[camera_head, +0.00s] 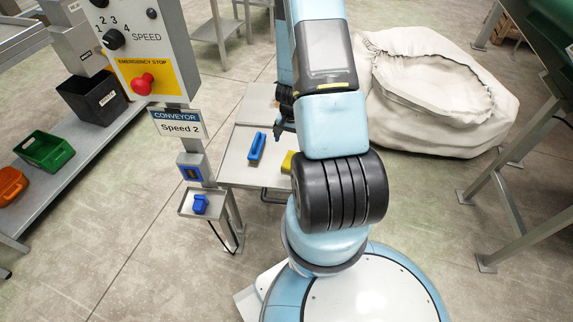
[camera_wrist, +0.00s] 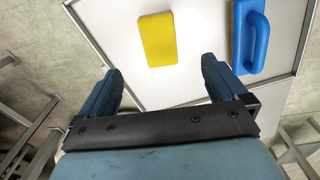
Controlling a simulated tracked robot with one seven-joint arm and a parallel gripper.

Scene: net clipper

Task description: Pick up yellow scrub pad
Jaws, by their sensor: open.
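The yellow scrub pad (camera_wrist: 157,39) lies flat on a white table top (camera_wrist: 200,88) in the wrist view, ahead of my gripper and between the lines of its two fingers. In the head view the pad (camera_head: 287,162) is partly hidden behind my arm. My gripper (camera_wrist: 166,78) is open and empty, with its fingers apart and short of the pad. In the head view a dark part of my gripper (camera_head: 281,125) shows above the table, mostly hidden by my arm.
A blue-handled tool (camera_wrist: 251,37) lies on the table to the right of the pad; it also shows in the head view (camera_head: 257,146). A conveyor control post (camera_head: 150,60) stands left of the table. A large white sack (camera_head: 430,90) sits on the floor at right.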

